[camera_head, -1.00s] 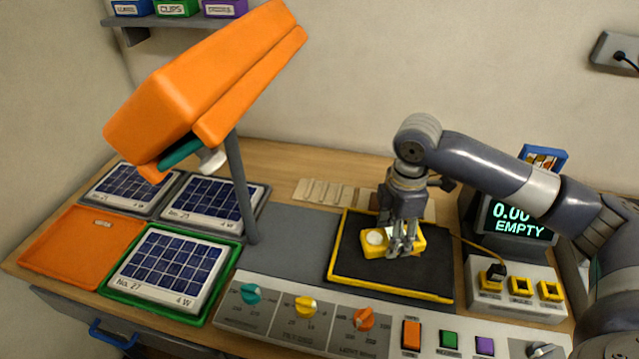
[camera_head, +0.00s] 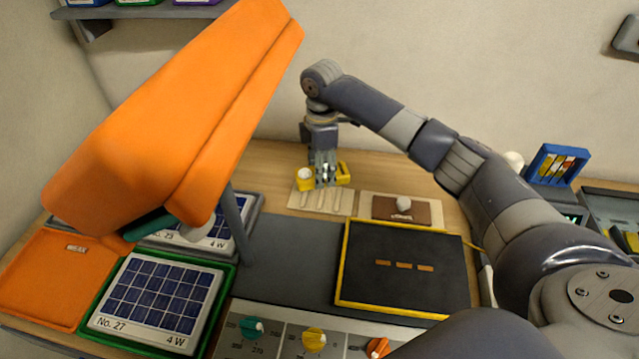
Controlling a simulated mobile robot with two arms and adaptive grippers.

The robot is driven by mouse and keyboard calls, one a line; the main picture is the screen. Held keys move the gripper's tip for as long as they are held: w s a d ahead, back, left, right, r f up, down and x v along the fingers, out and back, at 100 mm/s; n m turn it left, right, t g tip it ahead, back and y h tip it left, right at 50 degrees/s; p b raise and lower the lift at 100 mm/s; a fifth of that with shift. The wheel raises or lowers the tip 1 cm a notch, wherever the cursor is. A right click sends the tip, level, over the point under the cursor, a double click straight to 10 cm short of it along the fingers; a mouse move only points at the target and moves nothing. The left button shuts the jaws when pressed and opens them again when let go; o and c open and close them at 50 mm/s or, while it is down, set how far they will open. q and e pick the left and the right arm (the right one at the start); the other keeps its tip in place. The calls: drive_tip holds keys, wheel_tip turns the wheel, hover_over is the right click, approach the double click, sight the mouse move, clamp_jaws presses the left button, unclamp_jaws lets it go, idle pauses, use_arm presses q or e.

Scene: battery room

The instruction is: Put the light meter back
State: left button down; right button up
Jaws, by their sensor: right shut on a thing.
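The light meter (camera_head: 306,180) is yellow with a round white sensor on its left end. My right gripper (camera_head: 325,182) is shut on it from above, and the fingers hide its middle. The meter is over a pale beige mat (camera_head: 312,201) with slots or ribs, at the back of the bench near the wall. I cannot tell whether it touches the mat. The black pad with a yellow edge (camera_head: 405,296) in front is empty and shows three orange marks. My left gripper is not in view.
A big orange lamp (camera_head: 190,110) on a grey post (camera_head: 237,232) fills the left. Solar panels sit in trays, one green-rimmed (camera_head: 160,298). A brown block (camera_head: 407,210) with a pale knob lies right of the mat. A control panel (camera_head: 270,335) runs along the front.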

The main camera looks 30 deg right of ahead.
drive_tip(key=shift+f, duration=0.4)
wheel_tip(320, 180, down, 5)
drive_tip(key=shift+w+r+p, duration=0.1)
drive_tip(key=shift+p, duration=0.45)
drive_tip(key=shift+f, duration=0.3)
drive_tip(key=o, duration=1.2)
drive_tip(key=shift+c, duration=0.2)
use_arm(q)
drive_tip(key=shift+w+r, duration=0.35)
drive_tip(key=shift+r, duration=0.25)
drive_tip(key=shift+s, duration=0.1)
use_arm(e)
drive_tip(key=shift+r, duration=0.5)
use_arm(q)
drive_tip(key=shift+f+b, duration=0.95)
drive_tip(key=shift+b, duration=0.05)
use_arm(e)
wheel_tip(320, 180, up, 11)
drive_tip(key=shift+r, duration=0.15)
